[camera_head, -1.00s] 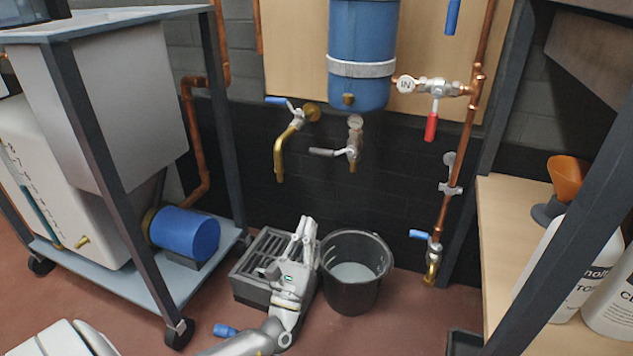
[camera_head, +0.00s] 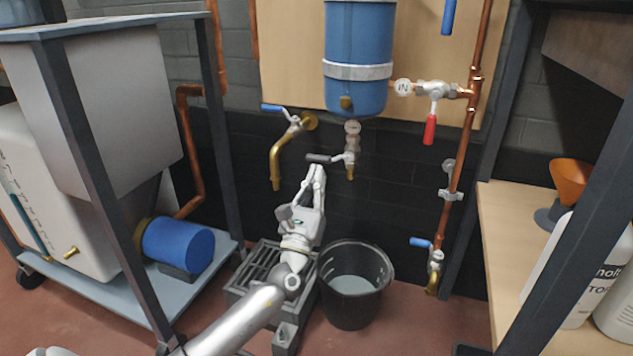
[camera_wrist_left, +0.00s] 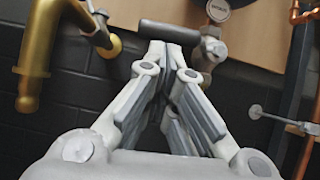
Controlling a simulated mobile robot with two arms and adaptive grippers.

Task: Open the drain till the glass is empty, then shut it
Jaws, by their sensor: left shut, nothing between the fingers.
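A blue vessel (camera_head: 358,50) with a pale band hangs on the wooden board; I cannot see its fill level. Below it is a tagged drain valve (camera_head: 351,158) with a short brass spout. Its dark-gripped lever (camera_head: 318,158) points left, roughly level, and also shows in the left wrist view (camera_wrist_left: 165,31). My left gripper (camera_head: 317,168) is shut and empty, pointing up with its fingertips just under the lever's grip. Whether they touch it is unclear. A black bucket (camera_head: 324,284) holding greyish liquid stands on the floor below the spout. My right gripper is not in view.
A brass tap (camera_head: 275,165) with a blue lever is close left of the gripper. A red-handled valve (camera_head: 430,128) and a blue-handled valve (camera_head: 421,242) sit on the right copper pipe. A floor grate (camera_head: 262,262) lies left of the bucket. A trolley is left, a shelf right.

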